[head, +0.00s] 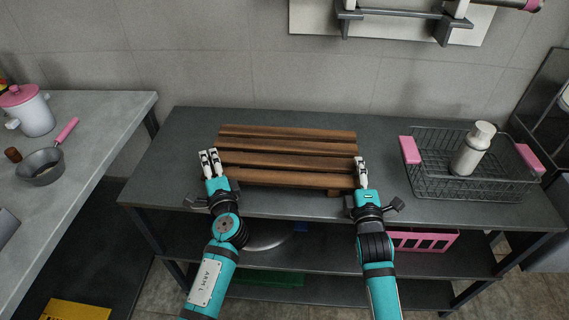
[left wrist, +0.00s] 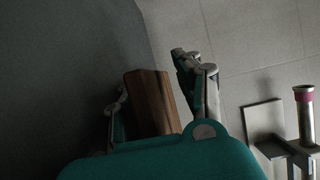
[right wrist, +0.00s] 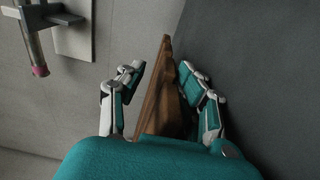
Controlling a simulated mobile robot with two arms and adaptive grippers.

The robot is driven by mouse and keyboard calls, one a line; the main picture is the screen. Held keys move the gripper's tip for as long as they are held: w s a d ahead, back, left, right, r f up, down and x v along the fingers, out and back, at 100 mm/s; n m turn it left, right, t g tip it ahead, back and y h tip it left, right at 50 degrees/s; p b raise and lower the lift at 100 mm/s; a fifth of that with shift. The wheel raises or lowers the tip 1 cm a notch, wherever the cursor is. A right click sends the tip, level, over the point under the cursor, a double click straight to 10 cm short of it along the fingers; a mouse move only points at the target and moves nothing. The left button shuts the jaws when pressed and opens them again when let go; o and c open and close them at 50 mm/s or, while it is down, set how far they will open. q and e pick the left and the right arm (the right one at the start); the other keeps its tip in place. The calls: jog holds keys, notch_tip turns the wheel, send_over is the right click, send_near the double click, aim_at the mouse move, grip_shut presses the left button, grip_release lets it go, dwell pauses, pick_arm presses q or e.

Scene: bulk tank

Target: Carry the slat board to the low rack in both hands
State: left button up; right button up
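The slat board (head: 290,147), made of several brown wooden slats, lies flat on the dark table top. My left gripper (head: 211,158) is at its left end and my right gripper (head: 360,165) at its near right corner. In the left wrist view, the board's end (left wrist: 150,100) shows between the parted fingers (left wrist: 152,80). In the right wrist view, the board (right wrist: 163,95) shows between the parted fingers (right wrist: 160,75), with a gap on the left side. Both grippers look open; whether any finger touches the wood is unclear. I cannot identify the low rack for certain.
A wire basket (head: 440,178) with pink handles holds a white bottle (head: 472,150) at the table's right. A pink crate (head: 425,240) is on the shelf below. A grey counter (head: 90,165) at left bears a pot (head: 30,110) and a pan (head: 40,168). A wall fixture (head: 400,15) hangs above.

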pick_arm(q)
jog(key=v, duration=0.8)
jog(key=shift+f, duration=0.15)
pick_arm(e)
jog(key=shift+s+f, duration=0.15)
jog(key=shift+f, duration=0.25)
jog(key=shift+s+d+r, duration=0.1)
jog(key=shift+s+d, duration=0.05)
jog(key=shift+s, duration=1.85)
jog(key=shift+s+d+r, duration=0.1)
jog(key=shift+s, duration=1.85)
jog(key=shift+f, duration=0.15)
